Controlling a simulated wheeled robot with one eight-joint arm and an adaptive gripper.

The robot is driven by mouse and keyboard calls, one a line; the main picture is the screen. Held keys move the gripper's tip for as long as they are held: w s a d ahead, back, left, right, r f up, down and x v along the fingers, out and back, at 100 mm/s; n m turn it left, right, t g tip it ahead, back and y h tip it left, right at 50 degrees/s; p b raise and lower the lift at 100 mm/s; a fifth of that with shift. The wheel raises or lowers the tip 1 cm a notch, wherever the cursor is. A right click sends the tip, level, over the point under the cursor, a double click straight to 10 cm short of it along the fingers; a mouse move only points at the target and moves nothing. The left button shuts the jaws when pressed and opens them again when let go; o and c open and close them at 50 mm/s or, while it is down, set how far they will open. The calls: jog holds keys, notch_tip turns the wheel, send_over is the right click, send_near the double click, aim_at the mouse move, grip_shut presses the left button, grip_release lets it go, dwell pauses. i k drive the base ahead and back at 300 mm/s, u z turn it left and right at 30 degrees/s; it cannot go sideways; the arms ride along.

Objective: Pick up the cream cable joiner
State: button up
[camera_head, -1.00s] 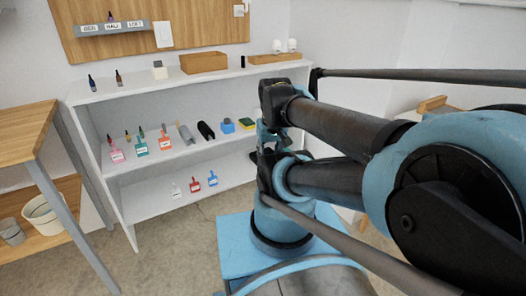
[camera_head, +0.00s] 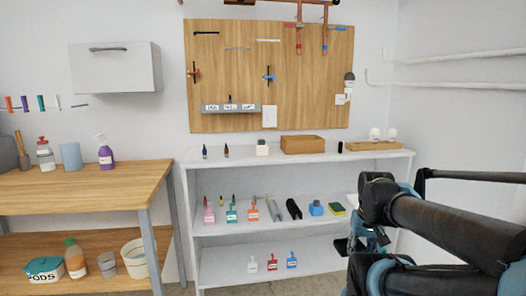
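I cannot pick out the cream cable joiner for certain. A small cream block with a dark top (camera_head: 262,149) stands on the white shelf unit's top, left of a wooden box (camera_head: 302,145). Two small whitish rounded things (camera_head: 381,134) show at a wooden tray at the top's right end; they are too small to name. My gripper (camera_head: 350,244) is at the lower right, in front of the shelf unit's right end and below its top. It is small, dark and partly hidden by my arm, so its opening is unclear. It is apart from the cream block.
A wooden table (camera_head: 90,182) with bottles stands left. My arm covers the lower right.

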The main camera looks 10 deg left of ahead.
aim_at(261, 149)
jog(key=u, duration=0.5)
jog(key=k, duration=1.2)
jog(key=u, duration=0.6)
jog(key=i, duration=1.05)
jog(key=z, duration=0.7)
jog(key=i, duration=0.6)
jog(key=z, duration=0.35)
